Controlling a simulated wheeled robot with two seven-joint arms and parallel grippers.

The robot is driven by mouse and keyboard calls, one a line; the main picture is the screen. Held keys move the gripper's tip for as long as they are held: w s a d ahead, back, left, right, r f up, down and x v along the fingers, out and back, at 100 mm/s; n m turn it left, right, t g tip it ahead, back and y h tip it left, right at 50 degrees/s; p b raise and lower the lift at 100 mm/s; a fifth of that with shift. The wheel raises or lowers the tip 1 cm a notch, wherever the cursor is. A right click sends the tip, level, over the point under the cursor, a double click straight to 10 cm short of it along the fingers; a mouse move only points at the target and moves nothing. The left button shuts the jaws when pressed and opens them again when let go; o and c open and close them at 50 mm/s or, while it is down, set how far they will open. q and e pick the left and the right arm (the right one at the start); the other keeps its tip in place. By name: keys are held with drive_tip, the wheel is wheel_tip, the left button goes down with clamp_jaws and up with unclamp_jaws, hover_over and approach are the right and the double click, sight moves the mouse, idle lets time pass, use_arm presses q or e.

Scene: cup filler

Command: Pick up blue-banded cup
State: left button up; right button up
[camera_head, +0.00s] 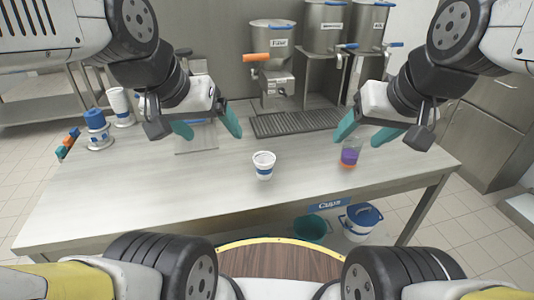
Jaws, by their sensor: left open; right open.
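A white cup with a blue band (263,166) stands upright on the steel counter (215,186), near the middle. My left gripper (208,130) is above the counter, to the left of the cup and a little behind it, with its green fingers apart and empty. My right gripper (367,136) is to the right of the cup, also with its green fingers apart. A clear cup with purple and orange contents (350,154) stands on the counter just below my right gripper in the picture. Neither gripper appears to touch a cup.
A dispenser with an orange handle (271,55) stands at the back over a dark drip grate (294,122). A blue-topped container (97,129) and a white cup stack (121,106) stand at the left. Below the counter are a teal bucket (312,229) and a blue-lidded bucket (361,219).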

idle(0.3)
drive_tip(key=o, duration=0.6)
drive_tip(key=shift+w+a, duration=0.1)
drive_tip(key=shift+w, duration=0.2)
drive_tip(key=shift+o, duration=0.2)
drive_tip(key=n+g+h, duration=0.1)
drive_tip(key=n+g, duration=0.4)
hover_over(264, 158)
drive_tip(key=f, duration=1.8)
drive_tip(key=shift+s+d+f, duration=0.3)
drive_tip(key=shift+d, duration=0.05)
drive_tip(key=shift+h, duration=0.3)
drive_tip(key=shift+w+a+f, duration=0.1)
drive_tip(key=shift+f, duration=1.2)
drive_tip(key=shift+w+a+f, duration=0.15)
drive_tip(key=shift+f, duration=1.2)
drive_tip(key=shift+w+a+f, duration=0.1)
drive_tip(key=shift+f, duration=1.2)
